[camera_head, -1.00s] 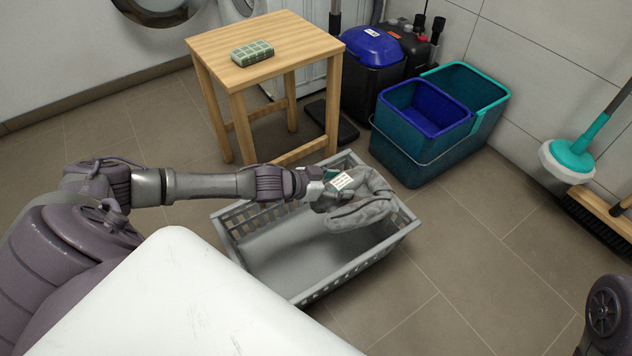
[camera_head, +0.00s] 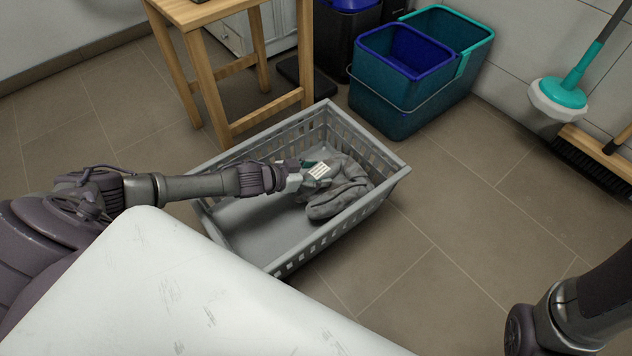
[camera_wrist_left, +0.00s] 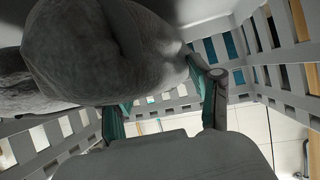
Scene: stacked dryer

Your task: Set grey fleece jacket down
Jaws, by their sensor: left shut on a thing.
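The grey fleece jacket (camera_head: 341,190) is a folded bundle inside the grey laundry basket (camera_head: 270,268), towards its right end. It looks low in the basket; I cannot tell if it rests fully on the floor of it. My left gripper (camera_head: 300,178) reaches into the basket from the left and is shut on the jacket. In the left wrist view the jacket (camera_wrist_left: 105,50) fills the upper left, between the teal-padded fingers (camera_wrist_left: 163,110), with the slatted basket wall (camera_wrist_left: 285,55) around. My right gripper is not in view; only part of my right arm shows at lower right.
A wooden table (camera_head: 221,62) stands behind the basket. Teal and blue buckets (camera_head: 400,95) stand at the back, right of the basket. A mop (camera_head: 560,92) and a broom (camera_head: 598,160) lean at the right wall. The tiled floor right of the basket is clear.

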